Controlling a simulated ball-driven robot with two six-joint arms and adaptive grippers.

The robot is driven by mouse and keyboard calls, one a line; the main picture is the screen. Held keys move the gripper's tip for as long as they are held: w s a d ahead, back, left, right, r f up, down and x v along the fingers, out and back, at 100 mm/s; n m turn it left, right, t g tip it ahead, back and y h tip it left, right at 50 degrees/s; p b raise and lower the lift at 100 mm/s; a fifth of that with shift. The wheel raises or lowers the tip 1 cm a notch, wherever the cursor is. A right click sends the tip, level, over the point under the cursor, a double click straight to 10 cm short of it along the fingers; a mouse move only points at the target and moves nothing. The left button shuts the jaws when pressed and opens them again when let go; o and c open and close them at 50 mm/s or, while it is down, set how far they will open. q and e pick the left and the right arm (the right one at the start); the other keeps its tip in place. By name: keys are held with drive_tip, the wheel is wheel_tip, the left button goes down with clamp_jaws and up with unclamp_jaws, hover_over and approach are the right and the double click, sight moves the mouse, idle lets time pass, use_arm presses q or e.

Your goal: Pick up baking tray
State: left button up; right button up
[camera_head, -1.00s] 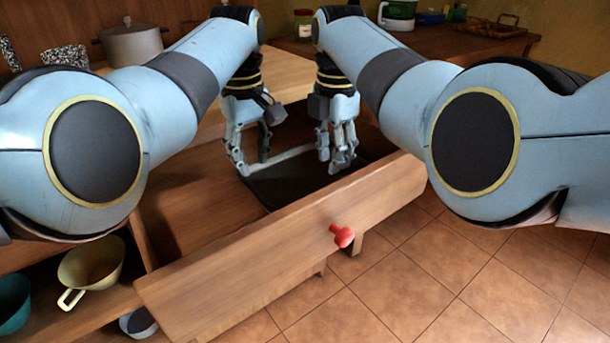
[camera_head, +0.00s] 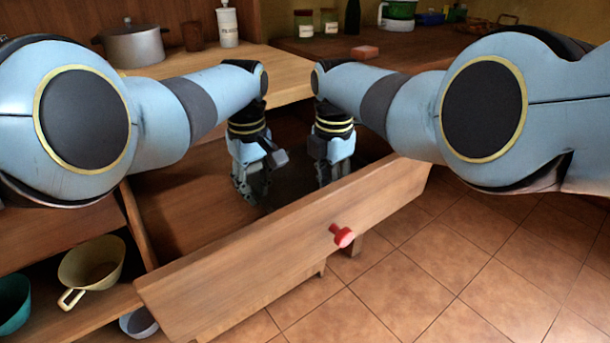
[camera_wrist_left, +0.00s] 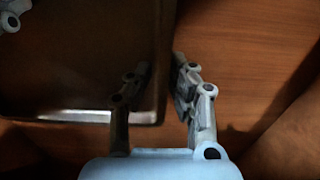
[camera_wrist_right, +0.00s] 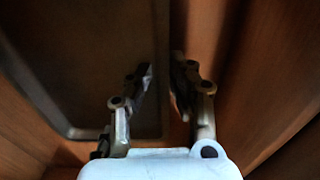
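The baking tray (camera_head: 292,191) is dark and lies in the open drawer. In the left wrist view the tray (camera_wrist_left: 70,60) has a thin raised rim; it also shows in the right wrist view (camera_wrist_right: 95,60). My left gripper (camera_wrist_left: 160,68) points down at one side of the tray, one finger over the tray and the other outside its rim. A gap shows between the fingers. My right gripper (camera_wrist_right: 161,75) straddles another stretch of rim in the same way, with a narrow gap between its fingers. In the head view, drawer front and shadow partly hide the fingertips.
The wooden drawer front (camera_head: 290,245) with its red knob (camera_head: 342,235) stands in front of the grippers. A pot (camera_head: 133,45) stands on the counter behind. Tiled floor is clear at right.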

use_arm(q)
clamp_jaws()
use_arm(e)
clamp_jaws()
